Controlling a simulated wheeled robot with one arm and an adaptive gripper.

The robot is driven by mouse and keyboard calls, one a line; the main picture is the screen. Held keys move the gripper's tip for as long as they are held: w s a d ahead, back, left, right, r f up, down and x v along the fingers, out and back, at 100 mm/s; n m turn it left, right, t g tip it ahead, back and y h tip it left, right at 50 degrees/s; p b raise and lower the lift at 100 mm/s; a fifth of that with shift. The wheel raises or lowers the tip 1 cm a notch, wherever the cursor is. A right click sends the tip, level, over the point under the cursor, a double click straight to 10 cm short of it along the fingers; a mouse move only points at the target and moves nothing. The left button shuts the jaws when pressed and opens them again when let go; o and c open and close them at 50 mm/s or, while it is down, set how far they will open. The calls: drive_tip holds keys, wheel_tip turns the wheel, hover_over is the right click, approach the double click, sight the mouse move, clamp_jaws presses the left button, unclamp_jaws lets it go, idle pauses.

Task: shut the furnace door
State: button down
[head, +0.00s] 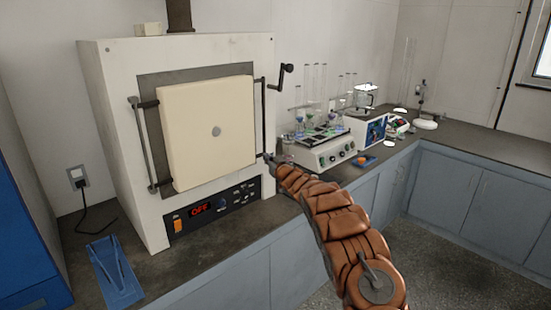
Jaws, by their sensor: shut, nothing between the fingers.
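The furnace (90,90) is a large white box on the counter at the left. Its door (205,115) is a thick cream block with a small grey round spot in the middle. The door stands in front of the dark grey furnace face, which shows along its top and left. I cannot tell how far it is from flush. An upright bar (143,145) is at its left and a thin dark bar (263,115) at its right. My gripper (268,158) is shut and empty, close to the lower end of the right bar; contact cannot be made out.
A control panel (215,207) reading OFF is below the door. A crank (285,76) sticks out at the furnace's right. A shaker with glassware (325,150) stands to the right. A blue tray (115,270) lies at the front left.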

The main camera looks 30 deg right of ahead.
drive_tip(key=shift+w+a+r, duration=0.15)
drive_tip(key=shift+a+r, duration=0.05)
drive_tip(key=shift+r, duration=0.9)
drive_tip(key=s+d+f+b, duration=0.2)
drive_tip(key=s+d+b, duration=0.1)
drive_tip(key=s, duration=1.1)
drive_tip(key=shift+d+b, duration=0.2)
drive_tip(key=shift+b, duration=0.2)
